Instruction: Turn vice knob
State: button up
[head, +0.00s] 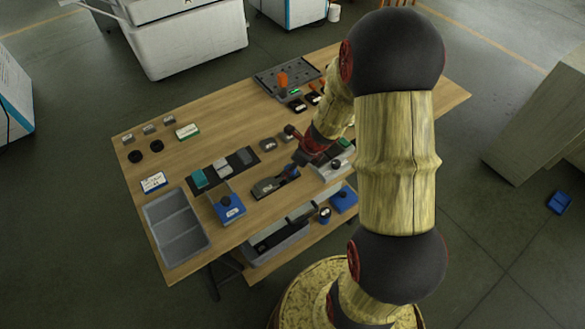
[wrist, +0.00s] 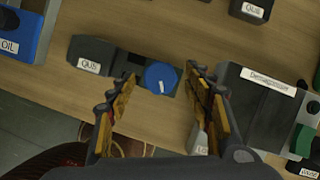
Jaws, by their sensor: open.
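A dark vice-like block with a white label reading "QUS" (wrist: 105,64) lies on the wooden table and carries a round blue knob (wrist: 161,77) with a white mark. In the head view the block (head: 268,187) and its blue knob (head: 293,171) sit near the table's front middle. My gripper (wrist: 160,73) is open, one finger on each side of the knob, with gaps visible on both sides. I cannot tell how far the fingertips are above it. In the head view my gripper (head: 302,157) is just above the knob end, partly hidden.
A grey box labelled as a demagnetiser (wrist: 250,103) with a green part stands close right of my right finger. A blue oil unit (wrist: 30,32) is at the left. A grey divided tray (head: 177,228) lies at the table's left front.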

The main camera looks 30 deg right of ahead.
jog(key=c, duration=1.2)
jog(key=shift+o, duration=0.2)
